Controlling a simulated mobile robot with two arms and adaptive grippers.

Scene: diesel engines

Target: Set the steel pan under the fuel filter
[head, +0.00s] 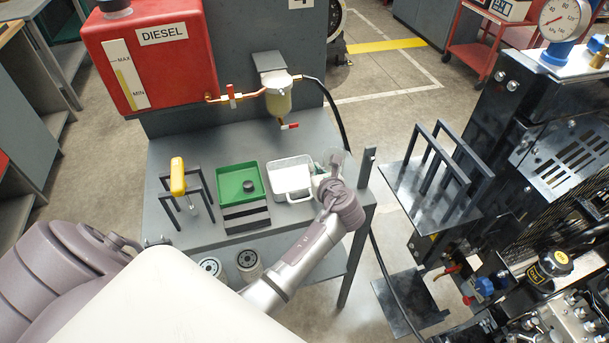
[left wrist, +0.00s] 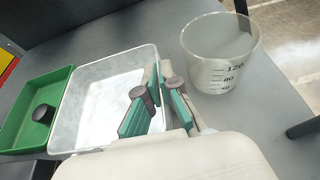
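The steel pan (head: 291,176), pale and rectangular with a front handle, sits on the grey bench. The fuel filter (head: 278,98), a yellowish bowl with a red-handled drain, hangs behind and above it on the copper line. My left gripper (head: 322,184) is low at the pan's right side. In the left wrist view its teal fingers (left wrist: 157,112) are at the right rim of the pan (left wrist: 100,92), with a pale strip between them. I cannot tell whether they press on it. My right gripper is not in view.
A clear measuring beaker (left wrist: 221,62) stands close to the right of the fingers. A green tray (head: 232,182) with a dark round part is left of the pan. A yellow-handled tool (head: 178,177) stands in a rack. The bench between pan and filter is clear.

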